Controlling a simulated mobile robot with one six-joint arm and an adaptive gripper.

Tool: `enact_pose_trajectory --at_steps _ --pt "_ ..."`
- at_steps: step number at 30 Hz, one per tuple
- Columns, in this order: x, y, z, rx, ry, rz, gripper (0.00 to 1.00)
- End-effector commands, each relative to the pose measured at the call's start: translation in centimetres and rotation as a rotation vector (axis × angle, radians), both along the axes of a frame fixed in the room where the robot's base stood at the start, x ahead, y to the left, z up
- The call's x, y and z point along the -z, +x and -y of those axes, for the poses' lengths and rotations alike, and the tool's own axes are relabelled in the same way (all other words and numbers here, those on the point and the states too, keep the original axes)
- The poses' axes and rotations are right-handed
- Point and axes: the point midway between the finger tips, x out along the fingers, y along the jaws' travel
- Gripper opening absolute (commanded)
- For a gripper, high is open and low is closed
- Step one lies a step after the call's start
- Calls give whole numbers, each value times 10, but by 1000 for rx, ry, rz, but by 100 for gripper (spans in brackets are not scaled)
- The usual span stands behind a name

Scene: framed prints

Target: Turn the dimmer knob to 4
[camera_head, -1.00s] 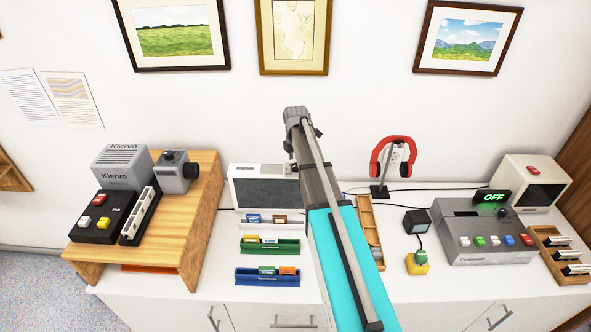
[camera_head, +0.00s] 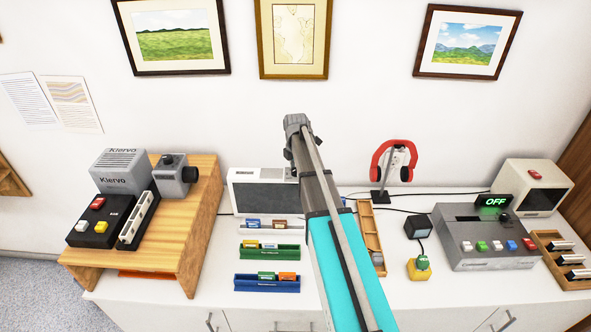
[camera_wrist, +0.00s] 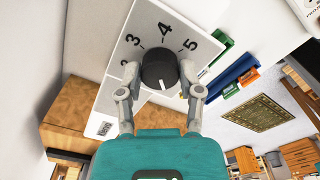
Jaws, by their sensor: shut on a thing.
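The dimmer knob (camera_wrist: 159,66) is round and dark, on a pale dial plate (camera_wrist: 110,88) in the wrist view. Black numerals ring its far side: 4 is at the top, 5 to the right and 3 to the left. A white mark on the knob's face points toward the bottom of the picture, on the side away from the 4. My gripper (camera_wrist: 159,80) is shut on the knob, with one grey finger at each side. In the head view my arm hides the gripper and the knob.
Blue and green card trays (camera_head: 267,282) stand left of my arm, before a white device (camera_head: 262,188). A wooden riser (camera_head: 205,215) holds boxes at the left. Red headphones (camera_head: 396,155) and a grey console (camera_head: 485,240) reading OFF stand right.

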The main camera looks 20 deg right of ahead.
Motion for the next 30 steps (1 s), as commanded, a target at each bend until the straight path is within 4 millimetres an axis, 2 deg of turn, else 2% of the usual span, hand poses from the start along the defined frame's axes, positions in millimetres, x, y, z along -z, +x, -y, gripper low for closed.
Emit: enact_pose_trajectory --at_steps 1,3,17,30 --pt "0 1 0 0 0 1 13" --pt "0 1 0 0 0 1 0" --pt "0 1 0 73 2 3 0" --pt "0 1 0 394 2 3 0"
